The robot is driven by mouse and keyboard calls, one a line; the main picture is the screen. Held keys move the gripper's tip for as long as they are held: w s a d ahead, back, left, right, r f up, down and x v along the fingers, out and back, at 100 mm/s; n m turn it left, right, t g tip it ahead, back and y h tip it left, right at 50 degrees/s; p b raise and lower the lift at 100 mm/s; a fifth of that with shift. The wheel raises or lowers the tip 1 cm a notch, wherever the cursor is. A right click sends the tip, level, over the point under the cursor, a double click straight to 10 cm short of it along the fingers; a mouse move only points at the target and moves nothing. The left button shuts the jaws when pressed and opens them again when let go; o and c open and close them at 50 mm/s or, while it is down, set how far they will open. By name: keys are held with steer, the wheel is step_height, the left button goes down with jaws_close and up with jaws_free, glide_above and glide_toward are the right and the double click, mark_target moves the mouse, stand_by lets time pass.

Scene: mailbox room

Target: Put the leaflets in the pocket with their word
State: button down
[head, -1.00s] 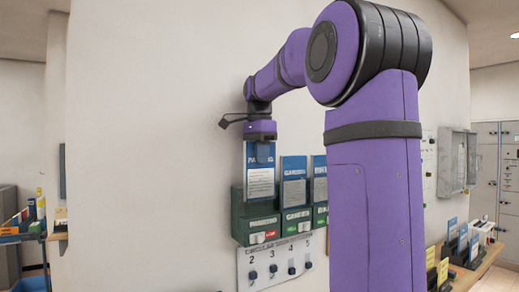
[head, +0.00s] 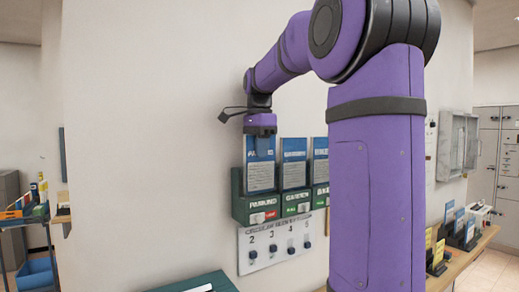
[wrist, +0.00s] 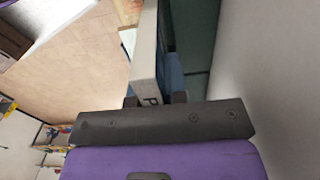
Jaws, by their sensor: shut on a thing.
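My gripper (head: 260,130) is shut on the top edge of a blue and white leaflet (head: 261,178), which hangs upright. The start of its word, "PA", shows beside the fingers. Its lower end is in or directly behind the front of the green pocket marked PARKING (head: 262,208); I cannot tell if it touches bottom. In the wrist view, the leaflet (wrist: 146,55) shows nearly edge-on between the fingers. To the right, a GARDEN leaflet (head: 293,172) stands in the pocket marked GARDEN (head: 297,202). A third leaflet (head: 320,172) and pocket are partly hidden by my arm.
A green surface (head: 205,284) shows at the bottom. A blue cart (head: 25,222) is at left. A wooden counter (head: 470,248) with leaflet stands is at right.

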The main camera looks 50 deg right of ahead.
steer(key=c, duration=1.1)
jaws_free()
steer(key=shift+r, duration=0.1)
step_height(320, 180, up, 11)
steer(key=shift+f, duration=0.2)
